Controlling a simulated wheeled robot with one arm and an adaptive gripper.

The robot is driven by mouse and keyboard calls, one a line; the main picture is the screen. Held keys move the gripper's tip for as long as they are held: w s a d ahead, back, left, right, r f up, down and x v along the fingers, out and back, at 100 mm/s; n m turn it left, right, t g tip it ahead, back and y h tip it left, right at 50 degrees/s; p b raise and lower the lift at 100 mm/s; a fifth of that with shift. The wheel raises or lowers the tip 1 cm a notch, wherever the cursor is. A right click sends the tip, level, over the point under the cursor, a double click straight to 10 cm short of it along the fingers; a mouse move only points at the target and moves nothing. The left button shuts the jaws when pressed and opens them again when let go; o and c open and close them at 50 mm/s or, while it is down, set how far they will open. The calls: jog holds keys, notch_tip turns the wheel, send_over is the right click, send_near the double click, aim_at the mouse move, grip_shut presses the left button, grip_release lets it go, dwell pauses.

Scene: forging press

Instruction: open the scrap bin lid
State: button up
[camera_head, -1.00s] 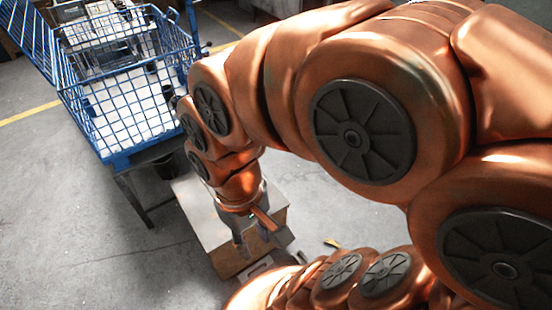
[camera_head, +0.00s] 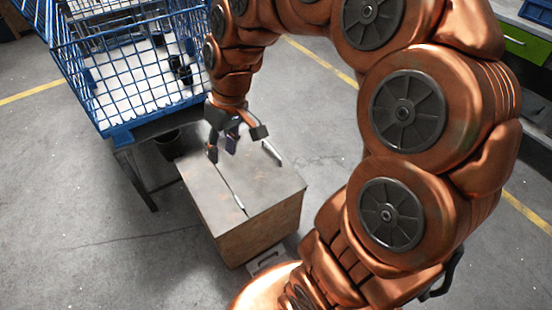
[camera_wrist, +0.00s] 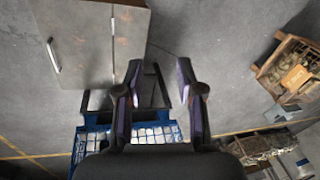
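The scrap bin (camera_head: 240,235) is a brown box low on the floor in the middle of the head view. Its grey lid (camera_head: 262,190) lies flat and shut, with a dark seam across the top and a pale bar handle (camera_head: 271,152) near the far right edge. In the wrist view the lid (camera_wrist: 80,40) fills the upper left, with the handle (camera_wrist: 53,56) near its left edge. My gripper (camera_head: 232,145) is above the lid's back part, apart from the handle.
A blue wire basket (camera_head: 120,135) with white contents stands on a dark stand (camera_head: 135,180) at left, close beside the bin. A workbench with a green drawer (camera_head: 524,42) is at far right. A wooden crate (camera_wrist: 270,75) shows in the wrist view. Open floor lies front left.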

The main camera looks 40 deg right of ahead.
jog(key=w+d+f+m+t+b, duration=0.1)
jog(key=w+d+f+t+b, duration=0.1)
jog(key=w+d+f+b, duration=1.2)
jog(key=w+d+f+m+t+b, duration=0.1)
jog(key=w+d+f+b, duration=0.2)
jog(key=d+f, duration=0.65)
jog(key=w+d+f+m+t+b, duration=0.1)
jog(key=w+d+f+b, duration=0.1)
jog(key=d+f, duration=0.75)
jog(key=shift+h, duration=0.4)
jog(key=shift+a+b+x, duration=0.2)
jog(key=shift+b+x, duration=0.3)
jog(key=shift+x, duration=1.45)
jog(key=shift+a+b+x, duration=0.25)
jog(key=shift+b+x, duration=0.25)
jog(key=shift+x, duration=1.5)
jog(key=shift+r, duration=0.1)
jog(key=shift+c, duration=0.2)
grip_shut()
